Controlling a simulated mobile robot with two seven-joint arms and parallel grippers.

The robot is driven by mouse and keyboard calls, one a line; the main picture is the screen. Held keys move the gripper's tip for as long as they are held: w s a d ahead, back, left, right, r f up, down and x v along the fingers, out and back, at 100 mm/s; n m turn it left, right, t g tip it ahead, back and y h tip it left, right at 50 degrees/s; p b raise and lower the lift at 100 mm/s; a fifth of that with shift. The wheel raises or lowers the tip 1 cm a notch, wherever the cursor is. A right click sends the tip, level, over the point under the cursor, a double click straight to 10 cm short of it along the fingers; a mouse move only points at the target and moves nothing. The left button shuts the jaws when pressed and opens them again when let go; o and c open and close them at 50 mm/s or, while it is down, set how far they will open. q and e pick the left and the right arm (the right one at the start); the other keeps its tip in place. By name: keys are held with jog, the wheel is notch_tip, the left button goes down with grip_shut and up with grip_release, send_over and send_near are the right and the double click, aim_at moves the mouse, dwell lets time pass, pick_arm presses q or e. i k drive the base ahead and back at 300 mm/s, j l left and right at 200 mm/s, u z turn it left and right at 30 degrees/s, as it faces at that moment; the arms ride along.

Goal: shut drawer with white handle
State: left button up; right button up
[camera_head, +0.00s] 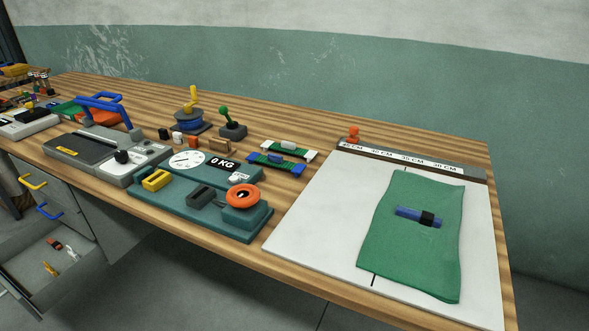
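A grey drawer (84,262) stands pulled open under the table at the lower left. Small red, black, white and yellow items lie in it. Its front runs toward the lower left edge of the picture, and I see no white handle on it. Above it are a drawer with a yellow handle (33,181) and one with a blue handle (48,211); how far these two are shut is hard to tell. Neither of my grippers is in view.
Grey floor (200,290) lies clear right of the open drawer.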

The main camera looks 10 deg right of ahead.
aim_at(23, 256)
jog(key=k+j+u, duration=0.1)
jog(key=j+u, duration=0.25)
jog(key=u, duration=0.15)
jog(key=j+u, duration=0.7)
jog(key=u, duration=0.25)
jog(key=z, duration=0.3)
jog(key=i+j+z, duration=0.2)
jog(key=z, duration=0.15)
jog(key=i+j+z, duration=0.45)
jog(key=j, duration=0.25)
jog(key=i+j+z, duration=0.1)
jog(key=i+j, duration=0.4)
jog(key=j, duration=0.2)
jog(key=i+j, duration=0.2)
jog(key=j, duration=0.2)
jog(key=i+j, duration=0.25)
jog(key=j+z, duration=0.05)
jog(key=j, duration=0.05)
